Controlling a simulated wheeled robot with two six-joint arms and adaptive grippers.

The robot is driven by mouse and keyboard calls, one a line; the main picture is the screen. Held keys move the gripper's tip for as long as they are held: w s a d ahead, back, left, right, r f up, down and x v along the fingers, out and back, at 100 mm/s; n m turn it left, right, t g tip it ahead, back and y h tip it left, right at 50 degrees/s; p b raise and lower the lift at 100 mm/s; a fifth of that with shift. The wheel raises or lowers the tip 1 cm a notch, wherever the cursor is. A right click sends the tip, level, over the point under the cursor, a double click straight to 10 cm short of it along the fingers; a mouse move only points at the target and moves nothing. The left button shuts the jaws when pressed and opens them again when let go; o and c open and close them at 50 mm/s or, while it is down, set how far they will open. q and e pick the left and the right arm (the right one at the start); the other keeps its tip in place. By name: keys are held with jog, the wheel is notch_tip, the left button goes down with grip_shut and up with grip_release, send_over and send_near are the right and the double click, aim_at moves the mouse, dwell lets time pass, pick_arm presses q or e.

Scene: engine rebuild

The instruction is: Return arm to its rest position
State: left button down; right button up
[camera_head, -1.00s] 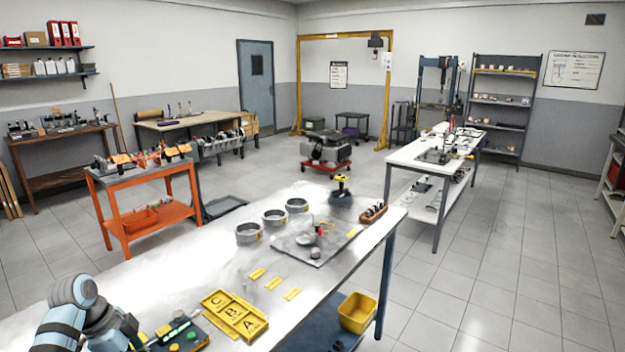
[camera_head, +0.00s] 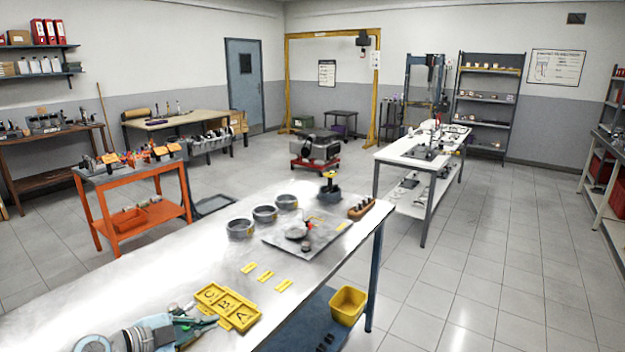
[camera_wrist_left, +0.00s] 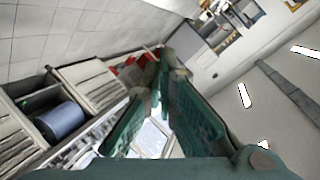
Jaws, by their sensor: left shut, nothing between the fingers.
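My left arm (camera_head: 140,336) comes in at the bottom left of the head view, low over the near end of the metal workbench (camera_head: 130,287). My left gripper (camera_head: 203,318) is at its end, beside the yellow lettered tray (camera_head: 243,314). In the left wrist view, the two green fingers of the left gripper (camera_wrist_left: 165,62) meet at the tips with nothing between them. The arm partly hides the small items at the bench's near end. My right gripper is in neither view.
Three metal rings (camera_head: 264,214), a grey plate (camera_head: 285,240) with parts and a wooden block (camera_head: 361,208) stand farther along the bench. Yellow labels (camera_head: 265,277) lie between. A yellow bin (camera_head: 348,304) sits below. An orange cart (camera_head: 135,216) stands to the left.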

pick_arm(q)
notch_tip(320, 180, up, 8)
jog(key=s+d+n+t, duration=0.1)
jog(key=s+n+t, duration=0.15)
jog(key=t, duration=0.45)
jog(key=s+a+f+n+t+y, duration=0.1)
jog(key=s+a+f+n+y, duration=0.15)
jog(key=a+n+y, duration=0.35)
jog(key=s+a+f+n+y, duration=0.1)
jog(key=s+a+n+y, duration=0.3)
jog(key=n+y, duration=0.35)
jog(key=s+f+n+g, duration=0.3)
jog(key=s+f+g, duration=0.5)
jog(key=s+f, duration=0.55)
jog(key=s+d+f+m+g+h, duration=0.1)
jog(key=s+d+f+g+h, duration=0.2)
jog(key=s, duration=0.4)
jog(key=s+d+f+m+g+h, duration=0.1)
jog(key=s+d+f+g, duration=0.25)
jog(key=s+d, duration=0.2)
notch_tip(320, 180, down, 20)
jog(key=s+a+g+b, duration=0.1)
jog(key=s+a, duration=0.1)
jog(key=a, duration=0.1)
jog(key=s+f+g, duration=0.1)
jog(key=s+f, duration=1.3)
jog(key=shift+s+f+b, duration=0.15)
jog(key=shift+s+b, duration=0.2)
jog(key=shift+b, duration=0.05)
